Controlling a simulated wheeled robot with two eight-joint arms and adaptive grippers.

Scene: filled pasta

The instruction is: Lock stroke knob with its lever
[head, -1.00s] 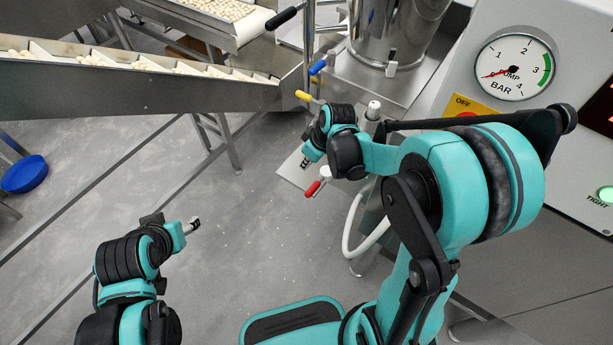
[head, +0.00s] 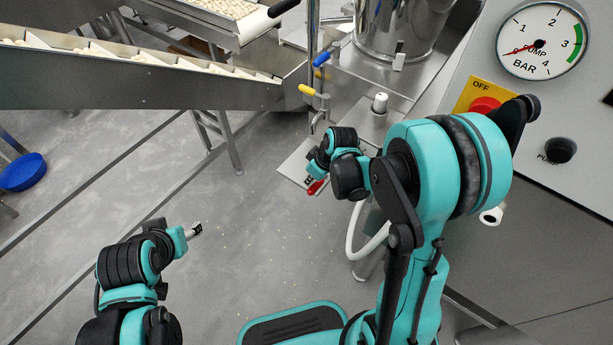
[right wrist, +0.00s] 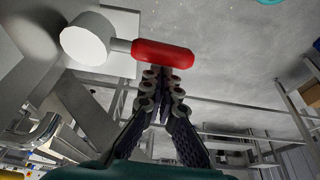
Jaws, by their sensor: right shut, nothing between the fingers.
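The red lever handle (right wrist: 162,53) sticks out sideways from a round white knob (right wrist: 86,40) in the right wrist view. In the head view only part of the red lever (head: 315,188) shows, and my right gripper hides its white hub. My right gripper (right wrist: 162,76) is shut and empty, its fingertips just below the red handle in the wrist view. Whether they touch it I cannot tell. In the head view the right gripper (head: 312,178) is beside the lever. My left gripper (head: 194,230) hangs over the floor at lower left, away from the lever; its jaws are too small to judge.
Yellow (head: 307,90) and blue (head: 322,59) handles stand on a pipe behind the right gripper. A white-topped post (head: 380,103) is close by. A panel with a pressure gauge (head: 541,41) and red button is at right. A conveyor (head: 150,90) crosses upper left.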

